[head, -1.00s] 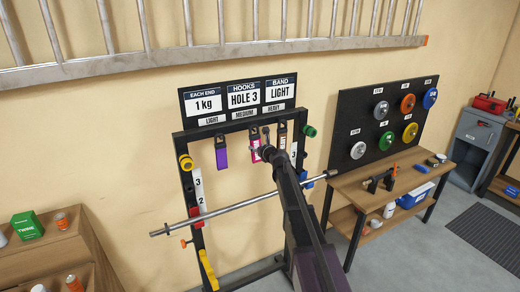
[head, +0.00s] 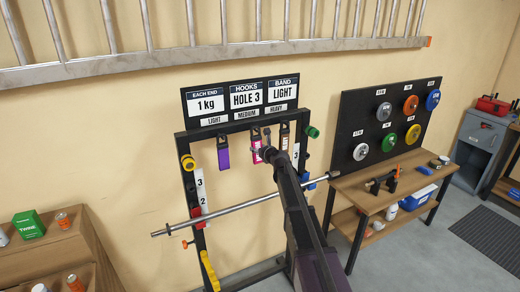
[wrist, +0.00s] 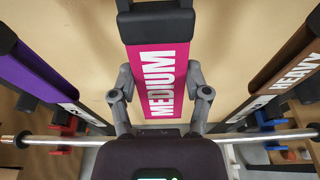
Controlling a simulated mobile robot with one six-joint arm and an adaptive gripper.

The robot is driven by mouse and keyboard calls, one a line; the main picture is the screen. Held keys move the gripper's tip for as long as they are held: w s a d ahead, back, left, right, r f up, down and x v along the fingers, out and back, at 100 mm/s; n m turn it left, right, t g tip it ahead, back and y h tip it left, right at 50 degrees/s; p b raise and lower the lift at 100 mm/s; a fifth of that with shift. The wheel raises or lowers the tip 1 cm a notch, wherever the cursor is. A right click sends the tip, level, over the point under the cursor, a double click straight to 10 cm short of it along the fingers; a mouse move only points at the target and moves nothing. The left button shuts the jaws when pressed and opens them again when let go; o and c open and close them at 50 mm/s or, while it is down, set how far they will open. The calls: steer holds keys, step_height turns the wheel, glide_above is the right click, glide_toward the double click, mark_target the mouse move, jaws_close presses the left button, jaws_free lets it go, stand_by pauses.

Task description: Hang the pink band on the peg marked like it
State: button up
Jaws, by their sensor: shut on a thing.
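The pink band (head: 256,150), lettered MEDIUM, hangs upright below the MEDIUM label (head: 245,114) on the rack's top bar. In the wrist view the band (wrist: 160,65) fills the middle, and its black top end reaches a dark part at the top edge. My gripper (head: 266,153) is at the band, with its two fingers (wrist: 160,80) shut on the band's side edges. Whether the band's top loop is around the peg cannot be told, since the arm and the angle hide it.
A purple band (head: 223,153) hangs at left under LIGHT, and a brown band (head: 284,138) lettered HEAVY hangs at right. A long bar (head: 235,207) crosses the rack below the bands. A bench with a plate board (head: 375,135) stands at right.

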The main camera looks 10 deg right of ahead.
steer(key=o, duration=1.3)
steer(key=s+a+f+n+g+b, duration=0.1)
steer(key=s+f+n+g, duration=0.25)
steer(key=s+n, duration=0.35)
steer(key=s+a+f+n+g+b, duration=0.1)
steer(key=s+a+f+n+g, duration=0.1)
steer(key=s+f+n, duration=0.5)
steer(key=s+a+f+n+g+b, duration=0.1)
steer(key=s+f+n+g, duration=0.15)
steer(key=s+n, duration=0.45)
steer(key=s+d+f+n+g+h, duration=0.1)
steer(key=s+f+n+g, duration=0.1)
steer(key=s, duration=0.6)
steer(key=s+d+f+n+g+h+b, duration=0.1)
steer(key=s+d+f+n+g+h, duration=0.1)
steer(key=s+n, duration=0.3)
steer(key=s+d+f+n+g+h, duration=0.1)
steer(key=s+n, duration=0.3)
steer(key=s, duration=0.8)
steer(key=shift+s+d+f+g+h+b, duration=0.35)
steer(key=shift+d+f+g, duration=0.25)
steer(key=shift+g, duration=0.2)
